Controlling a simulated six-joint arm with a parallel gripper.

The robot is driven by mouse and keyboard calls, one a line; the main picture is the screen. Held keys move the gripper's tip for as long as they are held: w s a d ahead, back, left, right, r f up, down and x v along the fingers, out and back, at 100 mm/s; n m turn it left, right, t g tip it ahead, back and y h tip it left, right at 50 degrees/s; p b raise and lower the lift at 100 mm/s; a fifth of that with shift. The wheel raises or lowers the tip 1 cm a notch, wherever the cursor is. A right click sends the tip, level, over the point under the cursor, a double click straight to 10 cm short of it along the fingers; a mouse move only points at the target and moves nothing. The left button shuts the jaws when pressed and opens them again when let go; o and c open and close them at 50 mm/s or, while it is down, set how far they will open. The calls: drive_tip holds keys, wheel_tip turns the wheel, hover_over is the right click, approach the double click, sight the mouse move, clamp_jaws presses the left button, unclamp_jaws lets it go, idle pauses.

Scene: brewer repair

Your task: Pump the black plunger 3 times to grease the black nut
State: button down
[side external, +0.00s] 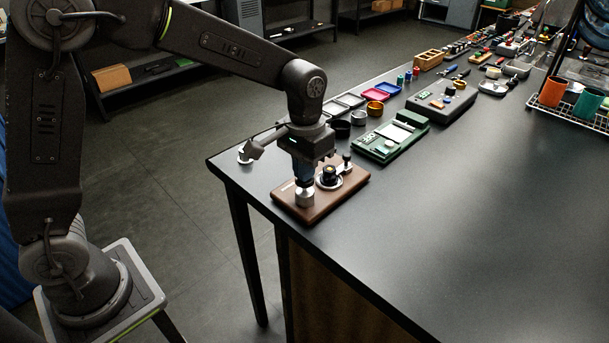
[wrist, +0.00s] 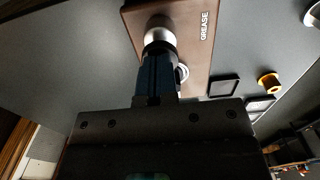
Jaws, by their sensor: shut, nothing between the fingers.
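A brown wooden board (side external: 333,198) lies near the table's left corner; in the wrist view (wrist: 190,62) it bears the word GREASE. A silver cylinder (side external: 305,197) stands on its front left part, also in the wrist view (wrist: 158,30). The black plunger (wrist: 159,47) shows as a dark cap at the cylinder's top. My gripper (side external: 305,178) is shut, its blue fingers pointing down right over the plunger. The tips are at or just above it; contact is hard to tell. The black nut (side external: 328,173) sits on a pale ring right of the fingers, mostly hidden in the wrist view.
A small dark-topped post (side external: 347,160) stands at the board's back. Behind are a green device (side external: 391,139), a dark cup (side external: 341,129) and coloured trays (side external: 376,95). The table's left edge is close to the board. The table front right is clear.

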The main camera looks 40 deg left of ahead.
drive_tip(key=shift+f, duration=0.65)
idle(0.3)
drive_tip(key=shift+r, duration=2.75)
wheel_tip(320, 180, up, 6)
